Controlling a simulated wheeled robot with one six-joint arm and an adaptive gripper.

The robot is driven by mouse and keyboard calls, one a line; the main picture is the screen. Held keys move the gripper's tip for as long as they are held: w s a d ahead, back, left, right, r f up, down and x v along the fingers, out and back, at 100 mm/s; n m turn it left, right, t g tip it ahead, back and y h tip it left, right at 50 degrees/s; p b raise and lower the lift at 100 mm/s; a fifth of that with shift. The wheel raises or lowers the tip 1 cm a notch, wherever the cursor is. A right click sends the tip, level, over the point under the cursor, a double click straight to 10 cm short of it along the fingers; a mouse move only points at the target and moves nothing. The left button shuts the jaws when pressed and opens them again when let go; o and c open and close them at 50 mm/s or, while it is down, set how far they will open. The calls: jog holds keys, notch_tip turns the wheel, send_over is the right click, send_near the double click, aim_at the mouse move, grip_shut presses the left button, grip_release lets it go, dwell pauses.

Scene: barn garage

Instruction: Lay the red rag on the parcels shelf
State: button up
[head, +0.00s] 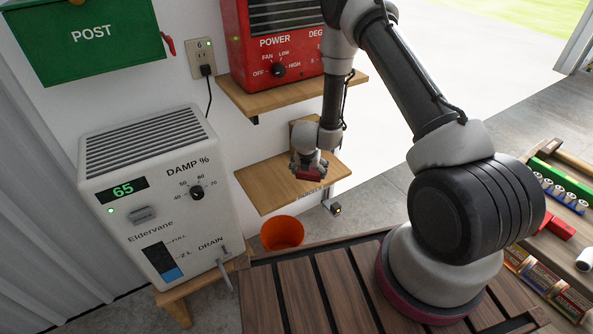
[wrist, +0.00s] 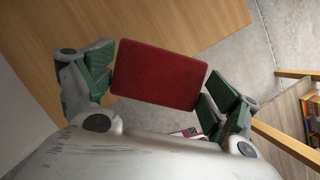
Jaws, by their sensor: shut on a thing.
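The red rag (head: 309,175) is a small, flat, folded piece held in my gripper (head: 308,168). The wrist view shows the rag (wrist: 160,75) spanning the space between the two green-padded fingers of my gripper (wrist: 155,92). The parcels shelf (head: 262,184) is the lower wooden wall shelf, with a small label on its front edge. My gripper and the rag appear over its front right part. The shelf's wood (wrist: 75,75) also fills much of the wrist view behind the rag. I cannot tell whether the rag touches the shelf.
The red heater (head: 280,45) stands on an upper shelf (head: 262,100). A brown object (head: 299,123) shows behind my gripper. An orange bucket (head: 282,232) is below the parcels shelf. A white dehumidifier (head: 150,190) stands left. The parcels shelf's left part is clear.

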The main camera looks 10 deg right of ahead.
jog(key=w, duration=0.2)
jog(key=w+a+f, duration=0.1)
jog(key=w, duration=0.2)
jog(key=w+a+f, duration=0.1)
jog(key=w, duration=0.2)
jog(key=shift+a+f, duration=0.15)
jog(key=shift+a, duration=0.1)
notch_tip(320, 180, down, 4)
jog(key=shift+f, duration=0.2)
jog(key=shift+w+a+f, duration=0.1)
jog(key=shift+w+f, duration=0.05)
jog(key=shift+w, duration=0.05)
jog(key=shift+f, duration=0.1)
jog(key=o, duration=0.6)
jog(key=shift+o, duration=0.2)
